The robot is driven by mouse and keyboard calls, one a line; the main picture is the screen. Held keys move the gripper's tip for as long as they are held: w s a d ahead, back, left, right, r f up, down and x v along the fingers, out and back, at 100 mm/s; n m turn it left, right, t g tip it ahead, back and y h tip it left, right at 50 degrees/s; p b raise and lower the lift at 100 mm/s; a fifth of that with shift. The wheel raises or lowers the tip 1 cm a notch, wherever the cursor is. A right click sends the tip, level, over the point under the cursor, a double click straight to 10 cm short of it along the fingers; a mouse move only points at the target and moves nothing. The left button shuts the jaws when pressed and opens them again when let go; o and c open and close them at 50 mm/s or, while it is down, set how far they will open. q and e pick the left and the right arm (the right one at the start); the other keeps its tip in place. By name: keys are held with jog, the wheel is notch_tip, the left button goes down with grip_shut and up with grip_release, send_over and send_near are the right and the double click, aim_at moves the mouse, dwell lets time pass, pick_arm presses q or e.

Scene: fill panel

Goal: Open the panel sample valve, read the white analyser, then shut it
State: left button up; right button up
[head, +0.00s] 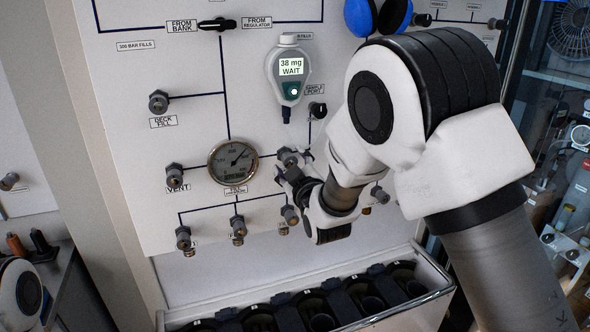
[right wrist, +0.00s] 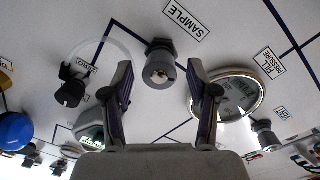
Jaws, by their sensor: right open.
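The white analyser (head: 291,75) hangs on the upper middle of the panel; its lit screen reads "38 mg WAIT". It also shows at the lower left of the right wrist view (right wrist: 92,138). The grey knob labelled SAMPLE (right wrist: 160,68) stands on the panel just right of the gauge; in the head view (head: 289,157) my gripper partly covers it. My right gripper (head: 293,175) is open in front of this knob. In the right wrist view its fingers (right wrist: 161,78) stand apart on both sides of the knob; I cannot tell if they touch it. My left gripper is not in view.
A round pressure gauge (head: 233,162) is close left of my right gripper. A black knob (head: 317,110) sits above it. Grey knobs marked DECK FILL (head: 158,102) and VENT (head: 174,176) are further left. A bin of cylinders (head: 433,277) stands below.

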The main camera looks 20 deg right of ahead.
jog(key=s, duration=1.1)
jog(key=shift+s+f, duration=0.15)
jog(key=shift+s, duration=0.15)
jog(key=shift+a, duration=0.1)
dwell(6.5)
